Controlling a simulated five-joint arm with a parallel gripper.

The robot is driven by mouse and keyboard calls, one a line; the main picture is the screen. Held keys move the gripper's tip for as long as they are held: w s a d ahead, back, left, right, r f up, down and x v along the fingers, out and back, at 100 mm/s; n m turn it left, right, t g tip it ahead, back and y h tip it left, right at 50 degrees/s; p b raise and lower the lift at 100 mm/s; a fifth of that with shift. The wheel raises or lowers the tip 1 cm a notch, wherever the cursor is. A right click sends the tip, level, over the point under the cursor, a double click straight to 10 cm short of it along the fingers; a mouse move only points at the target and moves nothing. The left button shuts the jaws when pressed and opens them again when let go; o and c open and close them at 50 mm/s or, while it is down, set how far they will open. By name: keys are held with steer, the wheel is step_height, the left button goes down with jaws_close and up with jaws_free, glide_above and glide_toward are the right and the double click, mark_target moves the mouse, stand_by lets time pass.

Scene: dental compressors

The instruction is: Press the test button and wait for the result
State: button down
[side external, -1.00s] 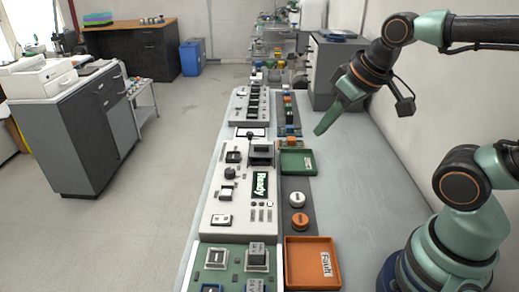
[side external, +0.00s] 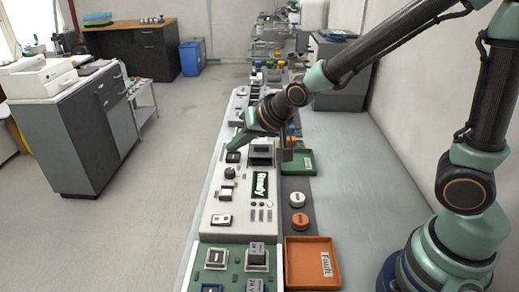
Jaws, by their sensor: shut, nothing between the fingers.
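The white test panel (side external: 238,228) runs along the bench, and its upright display (side external: 260,185) reads "Ready". On it are a black square button (side external: 233,157), a dark round knob (side external: 230,173), a small switch block (side external: 226,192) and a pale plate with dark keys (side external: 221,219). I cannot tell from labels which is the test button. My gripper (side external: 233,147) is shut and empty, with green fingers pointing down-left over the panel, just above or beside the black square button. Whether it touches cannot be told. My wrist hides part of the panel's far half.
Right of the panel are a white puck (side external: 297,200), an orange puck (side external: 299,221), a green tray (side external: 304,170) and an orange tray labelled "Fault" (side external: 312,284). The bench (side external: 355,190) at right is clear.

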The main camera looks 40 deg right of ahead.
mark_target(229, 195)
steer(key=shift+w+a+f+m, duration=0.3)
steer(key=shift+w+a+f, duration=0.45)
steer(key=shift+a+f, duration=0.25)
steer(key=shift+f, duration=4.4)
steer(key=shift+a+f, duration=0.1)
steer(key=shift+f, duration=0.3)
steer(key=shift+f, duration=0.5)
steer(key=shift+r, duration=0.15)
steer(key=shift+s+r, duration=0.1)
steer(key=shift+r, duration=0.65)
